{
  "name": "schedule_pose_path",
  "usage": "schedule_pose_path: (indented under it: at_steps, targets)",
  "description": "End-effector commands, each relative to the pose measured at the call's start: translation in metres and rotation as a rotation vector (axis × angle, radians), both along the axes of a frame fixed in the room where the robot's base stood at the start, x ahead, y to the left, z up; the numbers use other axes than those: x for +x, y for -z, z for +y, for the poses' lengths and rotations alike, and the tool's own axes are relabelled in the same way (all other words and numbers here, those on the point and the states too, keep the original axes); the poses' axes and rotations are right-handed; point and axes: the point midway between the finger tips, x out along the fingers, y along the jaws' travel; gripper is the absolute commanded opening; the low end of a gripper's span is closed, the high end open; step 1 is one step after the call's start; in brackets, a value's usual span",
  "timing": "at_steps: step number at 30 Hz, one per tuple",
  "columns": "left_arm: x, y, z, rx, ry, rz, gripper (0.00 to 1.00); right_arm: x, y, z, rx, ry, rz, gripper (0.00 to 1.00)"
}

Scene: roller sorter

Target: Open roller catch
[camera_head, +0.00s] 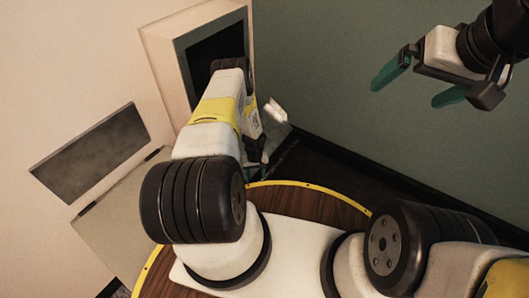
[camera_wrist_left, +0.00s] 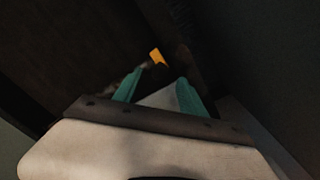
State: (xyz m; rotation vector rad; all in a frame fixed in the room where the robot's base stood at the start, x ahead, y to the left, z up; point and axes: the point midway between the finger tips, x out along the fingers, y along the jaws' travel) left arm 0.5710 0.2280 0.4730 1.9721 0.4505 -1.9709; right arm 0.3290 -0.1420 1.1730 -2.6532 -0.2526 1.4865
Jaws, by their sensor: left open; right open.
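My left gripper (camera_wrist_left: 160,78) is open in the left wrist view, its two teal fingers apart. A small orange tab (camera_wrist_left: 158,57) shows just beyond the fingertips, on a dark part; I cannot tell whether it is the roller catch. A pale grey surface (camera_wrist_left: 160,98) shows between the fingers; contact is unclear. My right gripper (camera_head: 420,84) is open and empty at the upper right, in front of the green wall. No roller catch is clearly identifiable.
A pale box-like housing with a dark opening (camera_head: 213,45) stands at the upper middle, behind my left arm. A grey panel (camera_head: 90,152) is at the left on the pale wall. The green wall (camera_head: 330,80) is plain. The wrist view is dim.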

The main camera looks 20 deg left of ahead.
Motion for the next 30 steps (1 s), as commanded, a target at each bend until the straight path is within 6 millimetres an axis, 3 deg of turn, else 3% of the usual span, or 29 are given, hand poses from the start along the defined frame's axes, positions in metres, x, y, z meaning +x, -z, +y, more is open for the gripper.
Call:
schedule_pose_path:
  at_steps: [6,17,24,30]
  targets:
    - [0.0,0.028,0.001,0.001,-0.001,0.0,0.49,0.0,0.0,0.0,0.0,0.0,0.0,1.0]
    - [0.0,0.033,0.0,0.001,0.0,0.0,0.49,0.0,0.0,0.0,0.0,0.0,0.0,1.0]
    - [0.0,0.033,0.0,0.001,0.0,0.0,0.01,0.0,0.0,0.0,0.0,0.0,0.0,1.0]
    - [0.0,0.033,0.0,0.001,0.0,0.0,0.0,0.0,0.0,0.0,0.0,0.0,0.0,1.0]
